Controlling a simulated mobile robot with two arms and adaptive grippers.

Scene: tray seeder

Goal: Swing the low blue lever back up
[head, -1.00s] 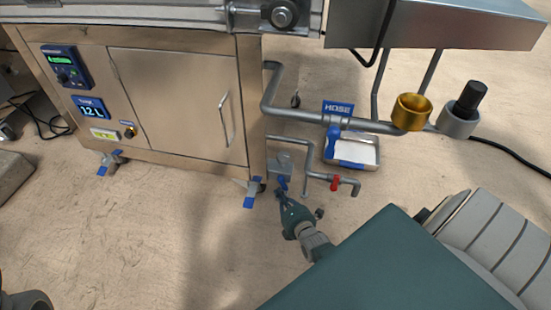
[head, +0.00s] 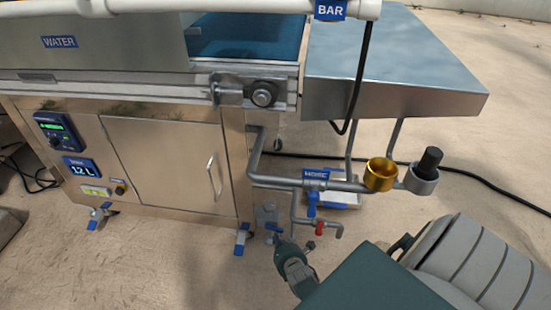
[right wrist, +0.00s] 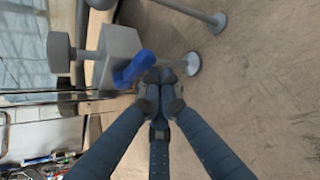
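The low blue lever (head: 274,227) sits on a small grey valve block (head: 266,213) low at the machine's right corner. In the right wrist view the blue lever (right wrist: 133,67) slants on the front of the grey block (right wrist: 115,50). My right gripper (head: 279,240) is just below the lever in the head view. In the right wrist view its fingertips (right wrist: 159,77) are together, close beside the lever's right side. I see nothing between them, and cannot tell whether they touch the lever. My left gripper is not in view.
A red-handled tap (head: 320,229) and thin pipe lie just right of the gripper. Another blue handle (head: 312,203) hangs under the HOSE label (head: 316,174). A blue-pedalled caster (head: 242,240) stands to the left. Open floor lies in front of the machine.

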